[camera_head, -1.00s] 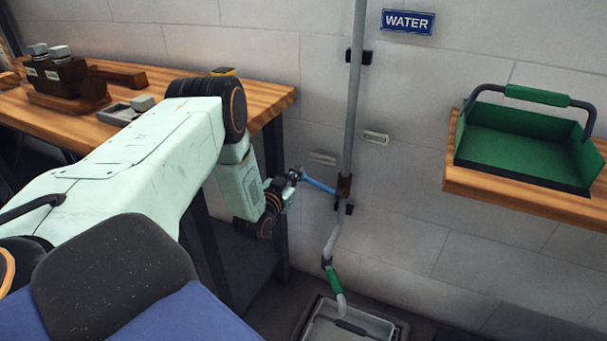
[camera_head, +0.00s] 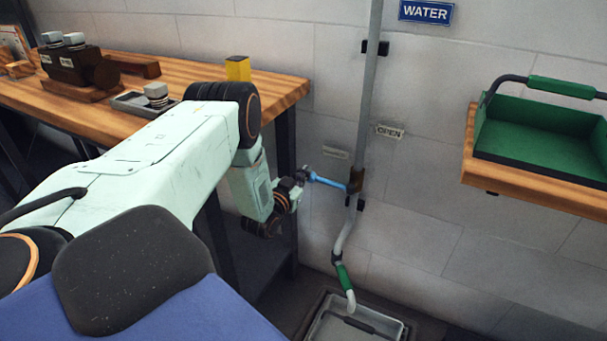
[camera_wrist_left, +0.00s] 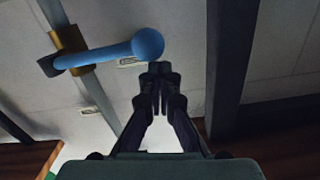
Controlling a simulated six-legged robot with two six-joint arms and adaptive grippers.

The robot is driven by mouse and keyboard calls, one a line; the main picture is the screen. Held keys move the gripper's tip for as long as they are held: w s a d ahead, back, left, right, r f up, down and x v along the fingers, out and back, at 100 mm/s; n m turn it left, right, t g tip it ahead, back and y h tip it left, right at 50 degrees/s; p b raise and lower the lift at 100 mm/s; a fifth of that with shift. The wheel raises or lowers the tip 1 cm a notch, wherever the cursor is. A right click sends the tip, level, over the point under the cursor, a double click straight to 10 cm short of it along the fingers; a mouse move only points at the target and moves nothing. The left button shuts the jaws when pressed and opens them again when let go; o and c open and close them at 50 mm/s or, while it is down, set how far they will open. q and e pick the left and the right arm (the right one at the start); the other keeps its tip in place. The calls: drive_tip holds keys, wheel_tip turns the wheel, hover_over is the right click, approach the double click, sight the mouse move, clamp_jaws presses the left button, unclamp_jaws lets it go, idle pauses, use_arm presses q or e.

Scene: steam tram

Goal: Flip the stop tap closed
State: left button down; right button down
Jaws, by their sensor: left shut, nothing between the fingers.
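The stop tap's blue lever (camera_head: 327,182) sticks out to the left from a brown valve body (camera_head: 355,180) on the grey vertical pipe (camera_head: 371,95). In the left wrist view the lever (camera_wrist_left: 105,53) ends in a round blue knob, with the brass-coloured valve body (camera_wrist_left: 68,42) at its far end. My left gripper (camera_head: 303,172) is shut and empty at the lever's knob end. In the wrist view its fingertips (camera_wrist_left: 160,70) are just below the knob; I cannot tell whether they touch it. An OPEN label (camera_head: 389,131) is on the wall right of the pipe. My right gripper is not in view.
A second small plate (camera_head: 336,152), unreadable, is left of the pipe. A hose with a green grip (camera_head: 343,277) hangs above a floor basin (camera_head: 388,326). A wooden bench (camera_head: 280,88) stands left; a shelf (camera_head: 540,190) with a green caddy (camera_head: 545,129) is right.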

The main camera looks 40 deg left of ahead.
use_arm(q)
drive_tip(key=shift+s+f, duration=0.2)
drive_tip(key=shift+f, duration=0.1)
